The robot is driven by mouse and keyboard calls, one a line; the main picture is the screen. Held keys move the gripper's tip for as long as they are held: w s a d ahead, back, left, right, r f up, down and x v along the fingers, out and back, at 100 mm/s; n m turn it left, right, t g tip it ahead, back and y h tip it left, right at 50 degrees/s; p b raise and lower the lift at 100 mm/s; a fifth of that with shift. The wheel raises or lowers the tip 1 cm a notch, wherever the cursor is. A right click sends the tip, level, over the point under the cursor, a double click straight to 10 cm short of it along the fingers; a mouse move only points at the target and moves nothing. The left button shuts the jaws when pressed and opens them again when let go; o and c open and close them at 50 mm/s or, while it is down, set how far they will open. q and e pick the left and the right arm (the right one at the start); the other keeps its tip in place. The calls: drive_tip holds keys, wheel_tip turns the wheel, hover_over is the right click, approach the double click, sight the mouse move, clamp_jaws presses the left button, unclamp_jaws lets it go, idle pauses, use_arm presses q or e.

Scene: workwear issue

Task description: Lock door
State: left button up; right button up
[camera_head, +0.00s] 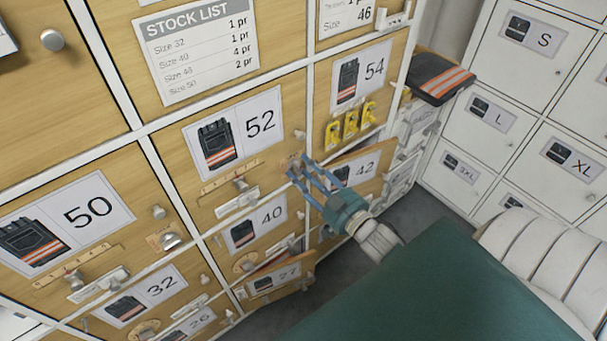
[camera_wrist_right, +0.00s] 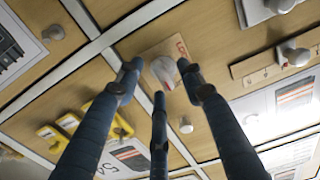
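The door labelled 52 (camera_head: 195,133) is a wooden locker front with a picture of dark trousers, and looks flush in its frame. At its lower right corner is a small wooden plate with red lettering and a round turning knob, which shows in the wrist view (camera_wrist_right: 163,70). My right gripper (camera_head: 296,168) has its three blue fingers spread around this knob. In the wrist view the fingertips (camera_wrist_right: 160,80) are apart, with the knob between them. I cannot tell whether they touch it. In the head view the fingers largely hide the knob. My left gripper is not in view.
A slide latch (camera_head: 240,184) sits below the 52 label. Door 42 (camera_head: 355,172) and door 27 (camera_head: 275,283) seem ajar below. Folded dark trousers (camera_head: 438,76) with orange stripes lie at the right. White lockers (camera_head: 520,120) stand beyond.

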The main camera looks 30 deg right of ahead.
drive_tip(key=shift+w, duration=0.25)
drive_tip(key=c, duration=0.9)
clamp_jaws()
